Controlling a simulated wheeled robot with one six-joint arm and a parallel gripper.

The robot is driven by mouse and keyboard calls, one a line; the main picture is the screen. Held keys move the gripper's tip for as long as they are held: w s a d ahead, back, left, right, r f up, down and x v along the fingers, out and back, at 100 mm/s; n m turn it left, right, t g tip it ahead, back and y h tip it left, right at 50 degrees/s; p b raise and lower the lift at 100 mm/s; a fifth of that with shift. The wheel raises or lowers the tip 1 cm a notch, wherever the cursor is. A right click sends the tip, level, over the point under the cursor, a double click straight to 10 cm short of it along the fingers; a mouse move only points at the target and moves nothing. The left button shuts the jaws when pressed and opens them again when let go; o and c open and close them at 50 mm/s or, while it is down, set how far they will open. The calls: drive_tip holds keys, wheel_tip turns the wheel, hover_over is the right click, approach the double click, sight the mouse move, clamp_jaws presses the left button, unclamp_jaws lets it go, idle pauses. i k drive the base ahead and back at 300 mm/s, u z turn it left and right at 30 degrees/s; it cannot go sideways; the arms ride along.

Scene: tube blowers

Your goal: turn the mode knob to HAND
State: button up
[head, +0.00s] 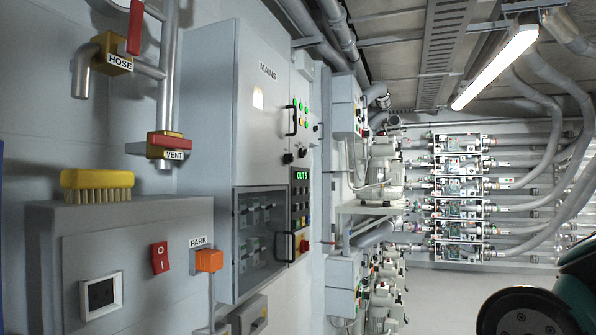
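My gripper is not in view. Only a dark round arm part of mine shows at the lower right, far from the cabinet.
A green display (302,175) sits above a button column and a red-yellow switch (304,246). A PARK-labelled orange block (209,260), red rocker switch (160,257) and yellow brush (97,185) are at left. Blower machinery (382,180) stands beyond; the right floor looks clear.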

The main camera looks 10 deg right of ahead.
sight(303, 151)
drive_tip(key=z, duration=0.35)
drive_tip(key=i, duration=0.45)
drive_tip(key=z, duration=0.85)
drive_tip(key=i, duration=1.4)
drive_tip(key=u, duration=0.35)
